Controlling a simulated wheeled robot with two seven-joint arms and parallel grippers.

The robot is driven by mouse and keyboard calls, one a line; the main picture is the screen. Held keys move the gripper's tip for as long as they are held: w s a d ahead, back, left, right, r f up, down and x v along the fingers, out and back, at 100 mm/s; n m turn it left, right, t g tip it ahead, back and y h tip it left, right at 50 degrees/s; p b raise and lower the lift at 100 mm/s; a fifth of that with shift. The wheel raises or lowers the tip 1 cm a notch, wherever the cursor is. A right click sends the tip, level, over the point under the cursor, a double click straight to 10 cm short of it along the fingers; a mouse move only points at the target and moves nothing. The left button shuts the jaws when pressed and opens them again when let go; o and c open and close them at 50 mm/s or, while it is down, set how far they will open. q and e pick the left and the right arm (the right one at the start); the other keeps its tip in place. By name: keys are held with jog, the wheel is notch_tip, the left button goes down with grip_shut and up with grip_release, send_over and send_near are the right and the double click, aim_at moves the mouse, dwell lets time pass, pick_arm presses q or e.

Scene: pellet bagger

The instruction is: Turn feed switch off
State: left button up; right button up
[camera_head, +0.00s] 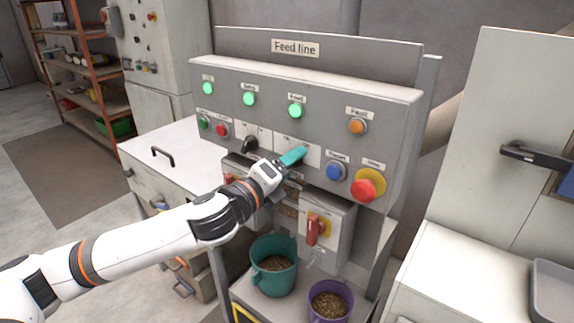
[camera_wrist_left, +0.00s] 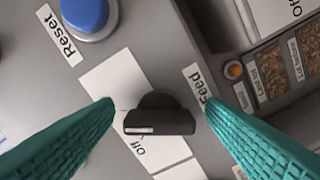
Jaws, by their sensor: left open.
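The feed switch (camera_wrist_left: 158,115) is a black rotary knob on a white plate, with "Feed" and "Off" lettering, in the left wrist view. A white mark shows on its handle; I cannot tell for sure which position it points to. My left gripper (camera_wrist_left: 160,98) is open, its teal fingers on either side of the knob with gaps between. In the head view my left gripper (camera_head: 293,157) is at the panel (camera_head: 330,120) and hides the switch; part of its white plate (camera_head: 313,155) shows. My right gripper is not in view.
A similar black switch (camera_head: 250,146) sits to the left. The blue reset button (camera_head: 336,171) and red emergency stop (camera_head: 368,185) are close on the right. Green lamps (camera_head: 295,111) are lit above. Teal (camera_head: 273,268) and purple (camera_head: 329,300) buckets of pellets stand below.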

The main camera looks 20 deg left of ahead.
pick_arm(q)
jog(key=c, duration=1)
jog(key=shift+n, duration=0.4)
jog(key=n+p, duration=0.1)
jog(key=n, duration=0.2)
jog(key=n+p, duration=0.2)
jog(key=n, duration=0.2)
jog(key=n+p, duration=0.1)
jog(key=n, duration=0.3)
jog(key=shift+r, duration=0.25)
jog(key=o, duration=1)
